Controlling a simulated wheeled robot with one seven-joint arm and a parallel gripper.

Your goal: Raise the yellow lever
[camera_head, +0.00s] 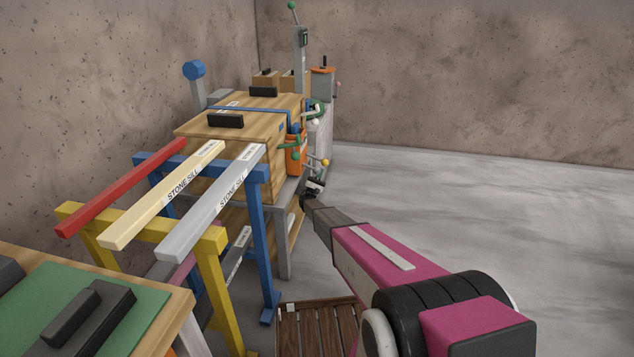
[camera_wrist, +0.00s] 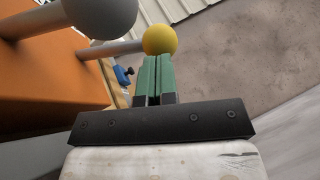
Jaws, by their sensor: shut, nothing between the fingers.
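The yellow lever (camera_head: 325,162) shows in the head view as a small yellow ball beside the orange box (camera_head: 294,160). In the wrist view the yellow lever's ball (camera_wrist: 160,39) sits on a grey rod that comes from the orange box (camera_wrist: 40,75) at left. My gripper (camera_wrist: 157,60) has green fingers, which are together with nothing between them. The fingertips appear just at the lower edge of the yellow ball; I cannot tell whether they touch it. In the head view my gripper (camera_head: 318,178) is small, just below the ball.
A second lever with a grey ball (camera_wrist: 102,14) stands close at the upper left in the wrist view. A small blue part (camera_wrist: 123,75) is beyond the fingers. Wooden boxes (camera_head: 240,124) and sawhorse-borne bars (camera_head: 190,195) stand left. The floor (camera_head: 470,200) at right is clear.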

